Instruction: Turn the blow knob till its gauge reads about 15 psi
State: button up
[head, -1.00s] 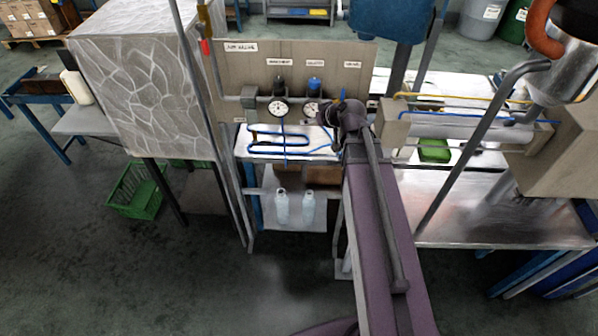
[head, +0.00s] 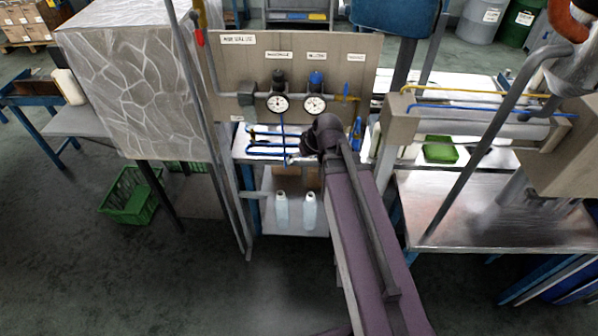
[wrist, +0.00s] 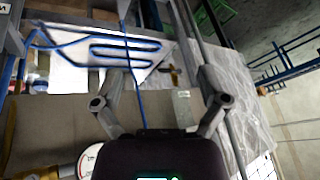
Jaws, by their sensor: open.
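The grey-brown panel (head: 228,78) carries two round white gauges side by side in the head view. A black knob (head: 278,76) sits above the left gauge (head: 278,103), and a blue knob (head: 316,78) sits above the right gauge (head: 314,104). The labels over them are too blurred to read surely, as are the needles. My gripper (wrist: 152,18) is open with nothing between its fingers. In the head view its wrist is below and slightly right of the right gauge, apart from both knobs. The wrist view shows part of one gauge (wrist: 88,162) at the lower left; neither knob is clear there.
Blue tubing (head: 268,143) lies on the white shelf below the panel. Two clear bottles (head: 282,211) stand on the lower shelf. A grey post and a patterned box (head: 140,85) stand left. Pipes and a metal table (head: 490,205) are at right.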

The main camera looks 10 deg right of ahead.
jog(key=shift+s+a+f+m+g+h+b, duration=0.2)
jog(key=shift+s+f+g+b, duration=0.2)
jog(key=shift+f, duration=0.4)
jog(key=shift+s+a+f+m+g+h+b, duration=0.15)
jog(key=shift+s+f+g+b, duration=0.25)
jog(key=shift+f, duration=0.35)
jog(key=shift+s, duration=0.1)
jog(key=s+f+m+g+h+b, duration=0.1)
jog(key=s+f+g+h+b, duration=0.1)
jog(key=s+f+b, duration=0.3)
jog(key=shift+s+f+m+g, duration=0.35)
jog(key=shift+s+f+g, duration=0.2)
jog(key=shift+s, duration=0.2)
jog(key=shift+h, duration=0.25)
dwell(1.3)
